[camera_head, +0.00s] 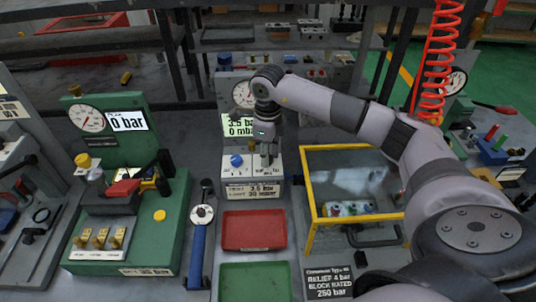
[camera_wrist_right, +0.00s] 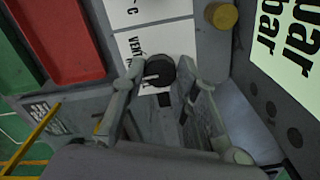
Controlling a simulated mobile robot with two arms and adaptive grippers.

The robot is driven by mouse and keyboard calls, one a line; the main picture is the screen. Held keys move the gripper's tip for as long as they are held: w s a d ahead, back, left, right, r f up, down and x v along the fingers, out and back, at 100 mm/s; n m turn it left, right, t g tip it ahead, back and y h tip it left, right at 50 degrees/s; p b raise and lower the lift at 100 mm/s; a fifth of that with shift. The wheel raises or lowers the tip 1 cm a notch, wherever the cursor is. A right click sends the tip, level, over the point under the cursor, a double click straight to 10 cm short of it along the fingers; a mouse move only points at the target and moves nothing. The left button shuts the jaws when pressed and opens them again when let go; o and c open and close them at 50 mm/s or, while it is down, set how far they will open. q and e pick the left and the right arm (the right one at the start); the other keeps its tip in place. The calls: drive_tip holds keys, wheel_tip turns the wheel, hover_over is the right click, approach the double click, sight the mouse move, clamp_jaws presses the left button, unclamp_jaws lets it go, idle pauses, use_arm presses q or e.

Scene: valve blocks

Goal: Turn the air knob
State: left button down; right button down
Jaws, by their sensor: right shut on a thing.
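A grey control box (camera_head: 259,186) stands at the middle of the bench, with a lit display (camera_head: 239,126) above it that reads about 3.5 bar and 0 mbar. My right gripper (camera_head: 266,158) points down at the right part of its top and covers what is under it. In the right wrist view, my gripper (camera_wrist_right: 163,82) has its fingers on either side of a round dark knob (camera_wrist_right: 157,70) with a pale pointer line, shut on it. A white label reading VENT lies beside this knob. A blue knob (camera_head: 237,160) sits to the left of the gripper. My left gripper is not in view.
A red tray (camera_head: 254,245) and a green tray (camera_head: 256,267) lie in front of the box. A yellow-framed clear case (camera_head: 307,190) stands close on the right. A green gauge block (camera_head: 180,215) stands on the left, and a blue-handled torque tool (camera_head: 197,258) lies between.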

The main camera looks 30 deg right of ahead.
drive_tip(key=shift+r, duration=0.1)
idle(0.4)
drive_tip(key=c, duration=1.2)
unclamp_jaws()
drive_tip(key=shift+c, duration=0.2)
wheel_tip(320, 180, up, 12)
